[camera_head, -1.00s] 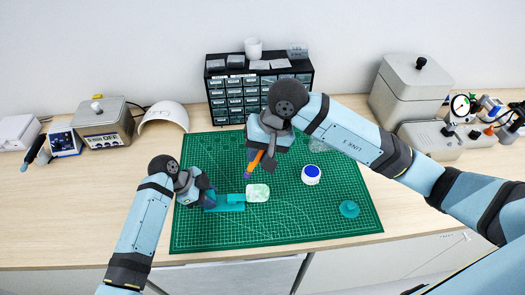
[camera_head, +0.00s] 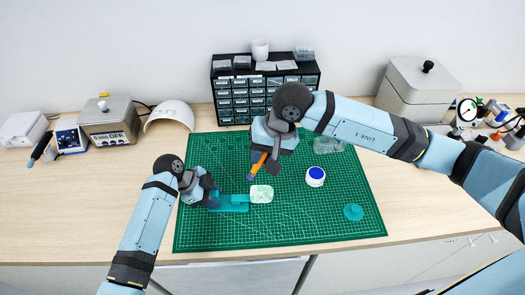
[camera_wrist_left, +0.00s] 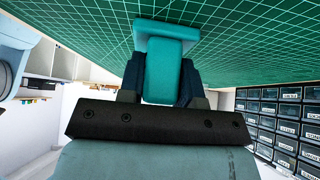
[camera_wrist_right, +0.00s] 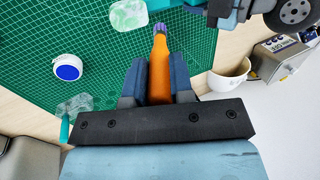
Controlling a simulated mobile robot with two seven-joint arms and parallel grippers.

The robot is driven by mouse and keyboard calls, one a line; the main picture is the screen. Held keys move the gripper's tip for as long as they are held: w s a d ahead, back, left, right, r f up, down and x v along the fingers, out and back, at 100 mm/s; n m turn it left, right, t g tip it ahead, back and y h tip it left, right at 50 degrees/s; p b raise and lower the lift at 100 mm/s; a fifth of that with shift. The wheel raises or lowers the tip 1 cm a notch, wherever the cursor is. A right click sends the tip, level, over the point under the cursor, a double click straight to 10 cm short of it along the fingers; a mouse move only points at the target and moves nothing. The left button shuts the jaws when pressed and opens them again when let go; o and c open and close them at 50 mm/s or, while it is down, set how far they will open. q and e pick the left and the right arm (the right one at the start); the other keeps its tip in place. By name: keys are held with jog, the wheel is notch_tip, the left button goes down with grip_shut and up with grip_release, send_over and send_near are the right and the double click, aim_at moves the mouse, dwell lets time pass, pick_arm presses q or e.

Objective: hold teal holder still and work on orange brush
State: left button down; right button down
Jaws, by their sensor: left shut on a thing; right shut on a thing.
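The teal holder (camera_head: 236,200) lies on the green cutting mat (camera_head: 330,215), left of its middle. My left gripper (camera_head: 212,196) is shut on its left part; the left wrist view shows the teal block (camera_wrist_left: 163,75) between the fingers. A pale green translucent piece (camera_head: 261,194) sits at the holder's right end. My right gripper (camera_head: 268,158) is shut on the orange brush (camera_head: 257,165) and holds it above the mat. Its purple tip points down toward the pale piece, apart from it. In the right wrist view the orange handle (camera_wrist_right: 159,75) shows between the fingers.
A white jar with a blue top (camera_head: 315,176) and a teal disc (camera_head: 353,212) stand on the mat's right side. A clear container (camera_head: 328,145) is behind the jar. A drawer cabinet (camera_head: 262,95) stands at the back. The mat's front is clear.

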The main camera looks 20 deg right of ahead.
jog(key=f, duration=0.4)
jog(key=d+f, duration=0.1)
jog(key=f, duration=0.1)
jog(key=shift+s+f, duration=0.15)
jog(key=shift+f, duration=0.1)
jog(key=shift+s+d, duration=1)
jog(key=shift+d, duration=1.6)
jog(key=shift+w+a, duration=0.4)
jog(key=shift+a, duration=0.65)
jog(key=shift+w+a, duration=0.35)
jog(key=shift+a, duration=0.75)
jog(key=shift+w+a, duration=0.4)
jog(key=shift+a, duration=0.65)
jog(key=shift+w+d+f, duration=0.1)
jog(key=shift+w+d, duration=0.1)
jog(key=shift+w, duration=0.05)
jog(key=shift+s+d, duration=1.1)
jog(key=shift+d, duration=2.05)
jog(key=shift+w+a, duration=0.35)
jog(key=shift+a, duration=0.7)
jog(key=shift+w+a, duration=0.4)
jog(key=shift+a, duration=0.7)
jog(key=shift+w+a, duration=0.35)
jog(key=shift+a, duration=0.7)
jog(key=shift+r, duration=4)
